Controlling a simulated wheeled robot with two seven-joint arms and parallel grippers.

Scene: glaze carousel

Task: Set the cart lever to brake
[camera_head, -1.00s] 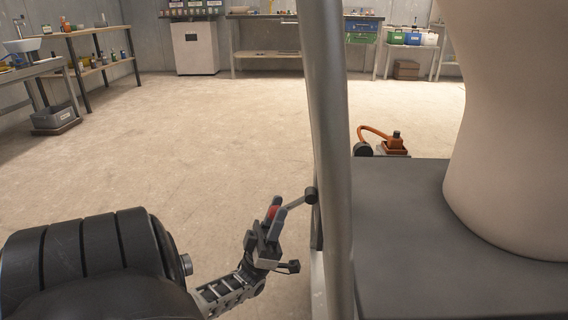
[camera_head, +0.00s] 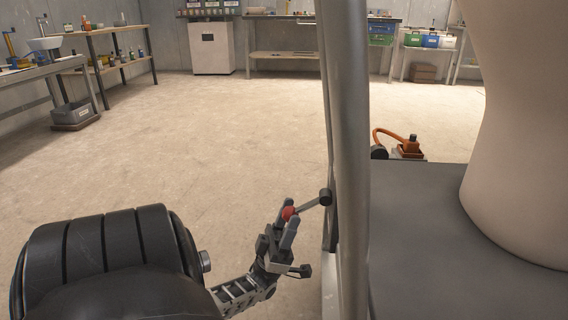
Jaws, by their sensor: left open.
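The cart lever (camera_head: 309,204) is a short grey rod with a red knob (camera_head: 290,213) at its left end and a dark round pivot (camera_head: 325,196) at its right end, beside the cart's upright post. The rod slants slightly down to the left from the pivot. My left gripper (camera_head: 287,219) reaches up from the lower left. It is open, with its two grey fingers around the red knob; I cannot tell whether they touch it. Brake markings are not visible. My right gripper is out of view.
The cart's metal post (camera_head: 345,120) rises close to the right of my left gripper. The dark cart deck (camera_head: 410,230) carries a large pale clay-coloured body (camera_head: 520,130). An orange device (camera_head: 408,148) shows beyond it. Open floor (camera_head: 200,150) lies to the left; benches line the walls.

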